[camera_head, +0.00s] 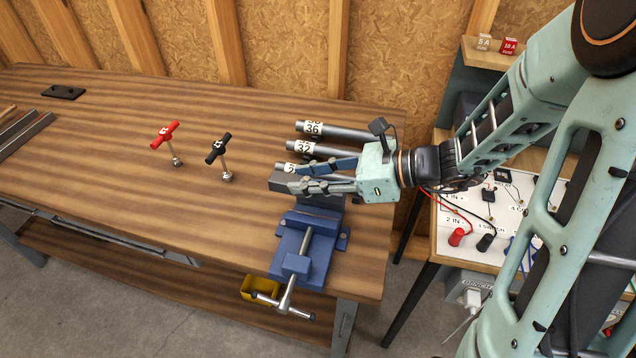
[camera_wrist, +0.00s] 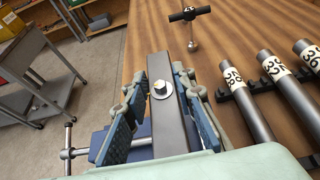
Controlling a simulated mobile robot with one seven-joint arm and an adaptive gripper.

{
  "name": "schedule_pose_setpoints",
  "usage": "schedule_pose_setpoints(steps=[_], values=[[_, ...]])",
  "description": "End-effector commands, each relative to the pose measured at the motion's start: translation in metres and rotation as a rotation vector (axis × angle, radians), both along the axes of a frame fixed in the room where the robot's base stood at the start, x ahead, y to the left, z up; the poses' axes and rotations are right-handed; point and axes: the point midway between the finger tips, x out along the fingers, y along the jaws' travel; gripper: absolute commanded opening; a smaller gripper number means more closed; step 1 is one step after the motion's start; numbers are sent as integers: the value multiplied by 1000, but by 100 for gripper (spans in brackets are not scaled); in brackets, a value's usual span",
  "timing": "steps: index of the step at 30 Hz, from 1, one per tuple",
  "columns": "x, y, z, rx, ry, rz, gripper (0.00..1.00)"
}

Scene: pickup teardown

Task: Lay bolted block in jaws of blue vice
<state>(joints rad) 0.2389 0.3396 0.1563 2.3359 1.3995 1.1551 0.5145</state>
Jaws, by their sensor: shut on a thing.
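The bolted block is a long dark grey bar with a silver bolt head on top. It shows in the wrist view (camera_wrist: 171,50) and as a dark end beyond my fingertips in the head view (camera_head: 282,184). My gripper (camera_head: 310,178) is shut on the block, with blue-padded fingers along both of its sides; the gripper also shows in the wrist view (camera_wrist: 162,88). The blue vice (camera_head: 297,262) stands at the table's front right corner, below and in front of the gripper. Its jaws are partly hidden by my fingers, so I cannot tell whether the block touches them.
Numbered grey tubes (camera_head: 345,132) lie in a rack behind my gripper. A black T-handle tool (camera_head: 218,149) and a red one (camera_head: 165,135) stand to the left on the wooden table (camera_head: 110,190). A wiring bench (camera_head: 470,225) is at right. The table's middle left is clear.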

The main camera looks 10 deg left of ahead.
Motion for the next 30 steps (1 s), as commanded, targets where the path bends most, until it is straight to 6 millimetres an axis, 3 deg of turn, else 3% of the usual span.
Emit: schedule_pose_setpoints(steps=[12, 19, 30], values=[[12, -17, -25, 4, -1, 0, 0], [12, -15, -48, 5, 1, 1, 0], [12, -15, -52, 5, -3, 1, 0]])
